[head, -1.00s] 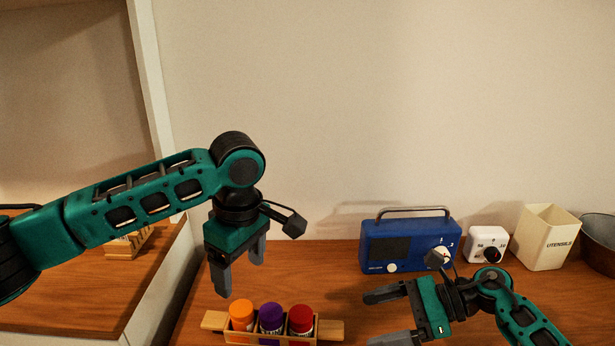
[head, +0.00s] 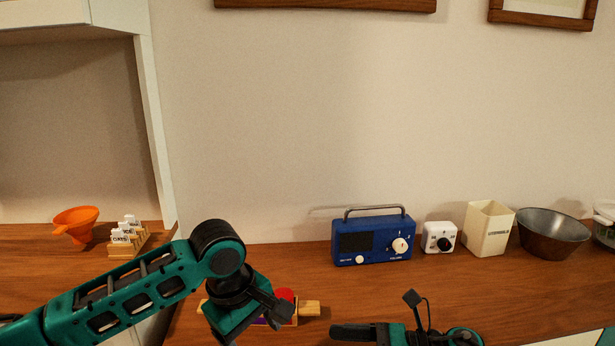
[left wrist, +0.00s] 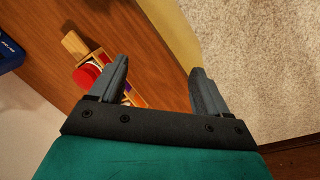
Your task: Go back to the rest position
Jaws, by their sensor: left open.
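My left gripper (head: 236,318) hangs at the bottom of the head view, its fingers cut off by the frame edge. In the left wrist view its fingers (left wrist: 160,68) are apart with nothing between them. The wooden rack (head: 309,309) is partly hidden behind this gripper, with a red cap (head: 285,295) showing. The rack (left wrist: 75,45) and red cap (left wrist: 86,76) also show in the left wrist view, beyond one finger.
On the counter stand a blue radio (head: 372,241), a white timer (head: 439,238), a cream utensil holder (head: 489,229) and a metal bowl (head: 552,233). At left are an orange funnel (head: 75,223) and a small card rack (head: 128,240). Carpet (left wrist: 250,60) lies beyond the counter edge.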

